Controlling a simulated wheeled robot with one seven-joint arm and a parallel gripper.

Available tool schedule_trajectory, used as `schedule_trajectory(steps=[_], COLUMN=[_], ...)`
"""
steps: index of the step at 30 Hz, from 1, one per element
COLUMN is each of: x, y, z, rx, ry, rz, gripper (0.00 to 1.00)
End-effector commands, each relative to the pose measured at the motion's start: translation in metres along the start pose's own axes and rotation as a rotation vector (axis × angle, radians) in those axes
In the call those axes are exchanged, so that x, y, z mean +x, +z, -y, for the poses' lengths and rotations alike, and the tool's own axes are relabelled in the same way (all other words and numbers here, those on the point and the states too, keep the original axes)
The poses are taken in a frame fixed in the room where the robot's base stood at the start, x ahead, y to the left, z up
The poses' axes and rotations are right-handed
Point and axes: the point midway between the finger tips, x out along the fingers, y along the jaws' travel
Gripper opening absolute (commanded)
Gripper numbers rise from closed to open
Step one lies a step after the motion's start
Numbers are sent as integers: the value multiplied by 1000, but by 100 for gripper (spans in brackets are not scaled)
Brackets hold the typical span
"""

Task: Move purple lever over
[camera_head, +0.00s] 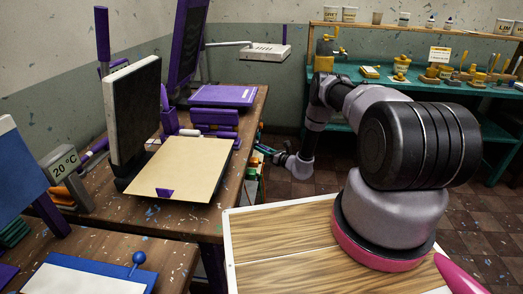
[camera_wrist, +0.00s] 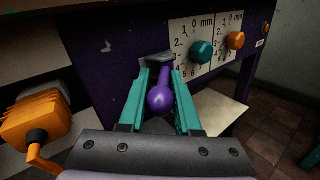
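The purple lever (camera_wrist: 160,98), a round knob on a short stem, shows in the wrist view on the front of a dark purple panel (camera_wrist: 105,60). My gripper (camera_wrist: 162,72) has its teal fingers on either side of the lever. The fingers stand apart, and gaps show beside the stem. Whether a finger touches the knob is hard to tell. In the head view my gripper (camera_head: 265,149) is low beside the right edge of the wooden bench (camera_head: 190,222). I cannot make out the lever there.
Right of the lever are two millimetre dials with a teal knob (camera_wrist: 202,52) and an orange knob (camera_wrist: 236,40). An orange block with a crank (camera_wrist: 35,120) is at the left. The hinged purple screen (camera_head: 187,45) stands on the bench; tiled floor lies beyond.

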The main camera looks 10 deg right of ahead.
Motion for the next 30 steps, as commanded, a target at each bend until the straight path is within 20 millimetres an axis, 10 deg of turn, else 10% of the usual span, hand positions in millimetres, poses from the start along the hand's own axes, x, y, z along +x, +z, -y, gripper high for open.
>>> schedule_trajectory(steps=[30], x=[2], y=[-3], z=[-10], rx=[6], ry=[17], rz=[-5], gripper=[0])
